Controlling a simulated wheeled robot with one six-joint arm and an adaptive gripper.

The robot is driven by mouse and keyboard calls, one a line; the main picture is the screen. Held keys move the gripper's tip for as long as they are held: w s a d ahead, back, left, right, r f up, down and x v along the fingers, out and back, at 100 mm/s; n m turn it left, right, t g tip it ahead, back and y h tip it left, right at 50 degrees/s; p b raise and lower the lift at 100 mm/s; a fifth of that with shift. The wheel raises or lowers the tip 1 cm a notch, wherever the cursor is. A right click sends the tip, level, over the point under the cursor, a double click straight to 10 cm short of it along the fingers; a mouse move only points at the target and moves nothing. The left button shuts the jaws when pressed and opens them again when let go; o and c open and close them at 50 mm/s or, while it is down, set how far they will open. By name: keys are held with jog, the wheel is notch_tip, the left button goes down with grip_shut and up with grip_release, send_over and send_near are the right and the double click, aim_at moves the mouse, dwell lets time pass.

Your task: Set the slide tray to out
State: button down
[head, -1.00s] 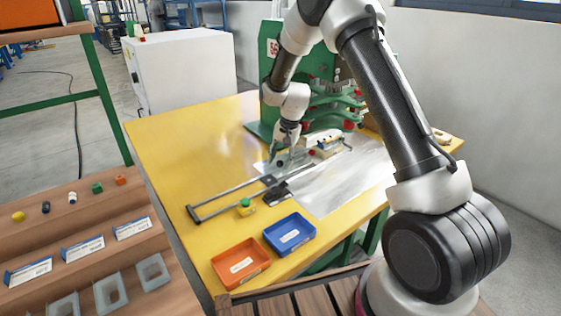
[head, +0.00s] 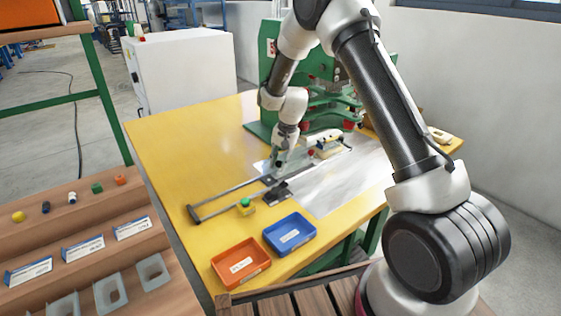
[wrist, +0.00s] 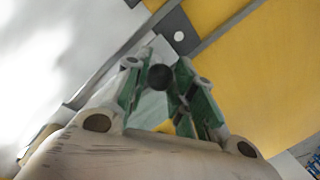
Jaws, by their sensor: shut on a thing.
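The slide tray's two grey rails (head: 228,199) run across the yellow table from front left toward the green press. A dark grey plate (head: 277,193) sits beside the middle of the rails. A pale block with a red knob (head: 325,148) stands at the press end. My gripper (head: 279,163) points down at the rails between the plate and this block. In the wrist view my gripper (wrist: 160,78) has its green-lined fingers closed around a round black knob (wrist: 160,76). In the head view the knob is too small to make out, and the hand covers part of the rails.
An orange tray (head: 240,263) and a blue tray (head: 290,234) lie at the front edge. The green press (head: 268,65) stands behind. The table's left part (head: 180,140) is clear.

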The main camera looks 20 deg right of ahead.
jog(key=s+a, duration=0.3)
jog(key=a, duration=0.6)
jog(key=s+a, duration=0.4)
jog(key=a, duration=0.5)
jog(key=s+a, duration=0.4)
jog(key=a, duration=0.5)
jog(key=shift+s+a, duration=0.25)
jog(key=shift+a, duration=0.1)
jog(key=c, duration=1.2)
grip_release()
jog(key=shift+s+a, duration=0.1)
jog(key=shift+a, duration=0.05)
jog(key=shift+o, duration=0.2)
jog(key=shift+r, duration=0.2)
notch_tip(320, 180, up, 11)
jog(key=s+d, duration=0.1)
jog(key=d, duration=0.1)
jog(key=shift+r, duration=0.2)
jog(key=shift+s, duration=0.1)
